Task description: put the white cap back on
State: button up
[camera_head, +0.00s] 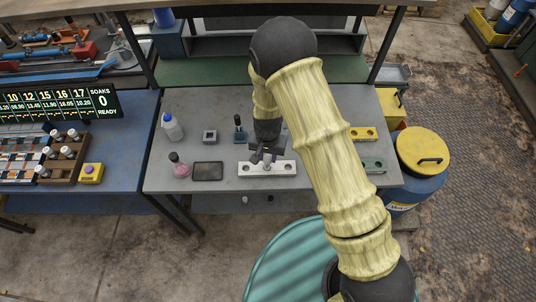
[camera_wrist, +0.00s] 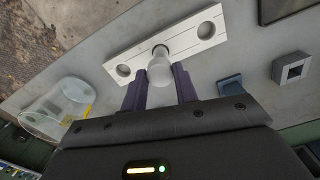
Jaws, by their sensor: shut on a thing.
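A white rack (camera_head: 286,168) with a row of round holes lies near the front of the grey table; it also shows in the wrist view (camera_wrist: 203,31). The white cap (camera_wrist: 160,72) is a small pale rounded piece over the rack's middle position. My gripper (camera_wrist: 159,84) is shut on the cap from both sides. A darker ring shows at the rack just beyond the cap. Whether the cap touches a vial there I cannot tell. In the head view my gripper (camera_head: 267,154) is over the rack's middle, and its fingers hide the cap.
A clear vessel (camera_wrist: 58,112) stands close by in the wrist view. A grey square block (camera_head: 210,136), a blue device (camera_head: 239,131), a dark tablet (camera_head: 208,171), a pink flask (camera_head: 180,167) and a blue-capped bottle (camera_head: 172,129) stand left of my gripper. My arm covers the table's right middle.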

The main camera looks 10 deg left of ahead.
jog(key=shift+f, duration=0.3)
jog(key=shift+r, duration=0.1)
jog(key=shift+r+p, duration=1.15)
jog(key=shift+r, duration=0.55)
jog(key=n, duration=0.2)
jog(key=r+n, duration=0.1)
jog(key=n, duration=0.3)
jog(key=shift+s+a+r+b, duration=0.1)
jog(key=shift+s+r+b, duration=0.05)
jog(key=shift+r+b, duration=0.2)
jog(key=shift+f+b, duration=1.35)
jog(key=shift+f, duration=0.75)
